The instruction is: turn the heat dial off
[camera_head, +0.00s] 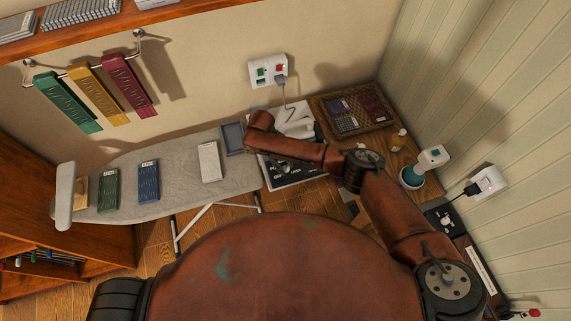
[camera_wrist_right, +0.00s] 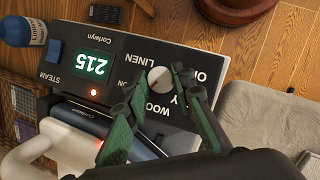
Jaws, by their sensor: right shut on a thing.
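The heat dial (camera_wrist_right: 160,80) is a round light-grey knob on the dark control panel of a steam station (camera_wrist_right: 120,65), seen upside down in the right wrist view. LINEN and WOOL labels lie around it; other lettering is partly covered. A green display (camera_wrist_right: 95,65) reads 215, and a red light (camera_wrist_right: 93,92) glows nearby. My right gripper (camera_wrist_right: 158,83) is at the dial, its green-padded fingers on either side, shut on it. My left gripper is out of view.
An ironing board (camera_head: 225,185) with folded cloths is left of the station. A wall socket (camera_head: 268,71) has a cord plugged in. A white iron handle (camera_wrist_right: 40,150) shows beside the panel.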

